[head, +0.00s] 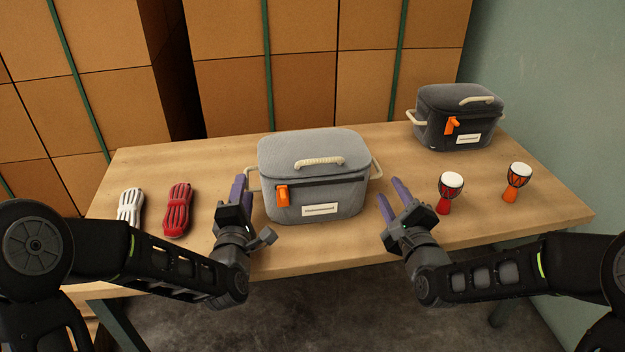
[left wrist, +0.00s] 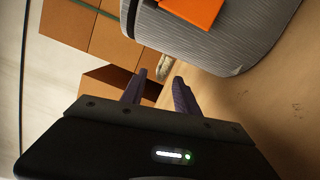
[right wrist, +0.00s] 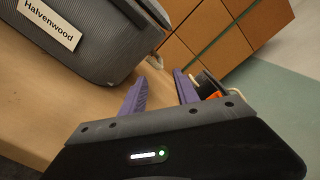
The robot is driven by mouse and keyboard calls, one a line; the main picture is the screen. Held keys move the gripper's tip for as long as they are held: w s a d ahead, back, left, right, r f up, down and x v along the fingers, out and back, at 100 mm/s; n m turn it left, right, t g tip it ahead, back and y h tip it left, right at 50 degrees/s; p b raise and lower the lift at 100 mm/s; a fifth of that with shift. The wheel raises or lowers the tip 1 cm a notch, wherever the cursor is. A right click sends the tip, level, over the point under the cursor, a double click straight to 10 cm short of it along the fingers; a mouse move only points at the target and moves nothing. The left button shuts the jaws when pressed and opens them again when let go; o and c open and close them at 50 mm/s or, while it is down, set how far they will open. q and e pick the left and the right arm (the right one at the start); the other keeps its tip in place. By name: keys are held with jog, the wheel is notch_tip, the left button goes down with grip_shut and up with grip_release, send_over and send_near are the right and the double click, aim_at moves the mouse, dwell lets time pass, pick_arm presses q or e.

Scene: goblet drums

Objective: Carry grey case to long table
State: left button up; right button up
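The grey case (head: 313,172) stands upright on the wooden table (head: 420,222), with a cream top handle, a cream loop at each side, an orange tag and a white label. My left gripper (head: 241,190) is open beside its left side. In the left wrist view, the left loop (left wrist: 165,67) shows just beyond and between the fingertips (left wrist: 159,77). My right gripper (head: 393,194) is open beside its right side. In the right wrist view, the right loop (right wrist: 155,61) lies beyond the open fingers (right wrist: 160,80). Neither gripper visibly holds anything.
A dark case (head: 458,118) stands at the back right. Two small goblet drums, red (head: 447,192) and orange (head: 516,182), stand at the right. White rope (head: 131,206) and red rope (head: 177,209) bundles lie at the left. Stacked boxes (head: 300,65) rise behind; a wall (head: 550,90) is at right.

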aim_at(248, 169)
pick_arm(q)
jog(key=shift+w, duration=0.1)
pick_arm(e)
jog(key=shift+w, duration=0.15)
